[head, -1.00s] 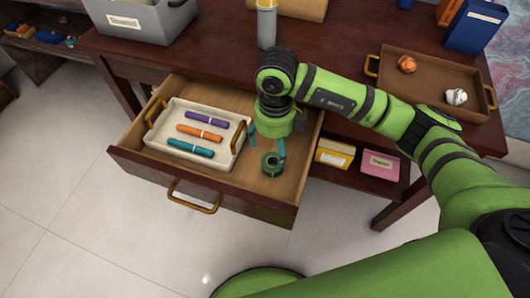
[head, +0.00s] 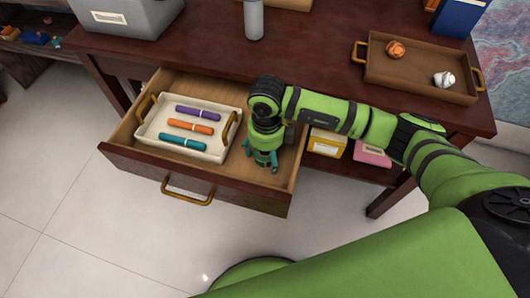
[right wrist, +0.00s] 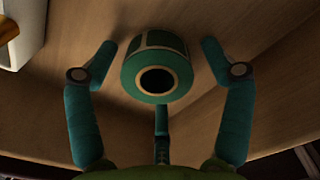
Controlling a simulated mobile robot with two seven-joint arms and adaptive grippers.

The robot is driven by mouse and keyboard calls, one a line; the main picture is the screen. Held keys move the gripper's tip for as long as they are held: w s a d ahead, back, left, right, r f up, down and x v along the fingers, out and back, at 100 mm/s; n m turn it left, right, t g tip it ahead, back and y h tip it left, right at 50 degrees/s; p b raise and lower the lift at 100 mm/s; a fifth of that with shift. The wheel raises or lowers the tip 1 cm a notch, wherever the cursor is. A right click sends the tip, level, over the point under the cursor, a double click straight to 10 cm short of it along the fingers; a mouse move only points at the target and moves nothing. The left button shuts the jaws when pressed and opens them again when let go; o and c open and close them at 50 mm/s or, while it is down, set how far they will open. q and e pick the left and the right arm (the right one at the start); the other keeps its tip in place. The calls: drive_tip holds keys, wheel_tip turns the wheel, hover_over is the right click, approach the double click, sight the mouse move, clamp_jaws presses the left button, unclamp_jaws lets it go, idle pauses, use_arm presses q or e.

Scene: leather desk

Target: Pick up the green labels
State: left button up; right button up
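The green labels are a green roll with a dark hollow core (right wrist: 156,70), lying in the open drawer (head: 232,187). In the right wrist view the roll sits between the spread teal fingers of my right gripper (right wrist: 158,75), which look apart from it on both sides. In the head view my right gripper (head: 265,165) points down into the drawer's right part and hides the roll. My left gripper is not in view.
A white tray (head: 228,138) with purple, orange and teal rolled items fills the drawer's left part, close beside my gripper. The drawer's walls surround it. On the desk stand a grey bottle (head: 253,20), a grey box (head: 125,17) and a brown tray (head: 420,88) with two crumpled balls.

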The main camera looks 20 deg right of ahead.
drive_tip(key=c, duration=1.2)
drive_tip(key=shift+o, duration=0.2)
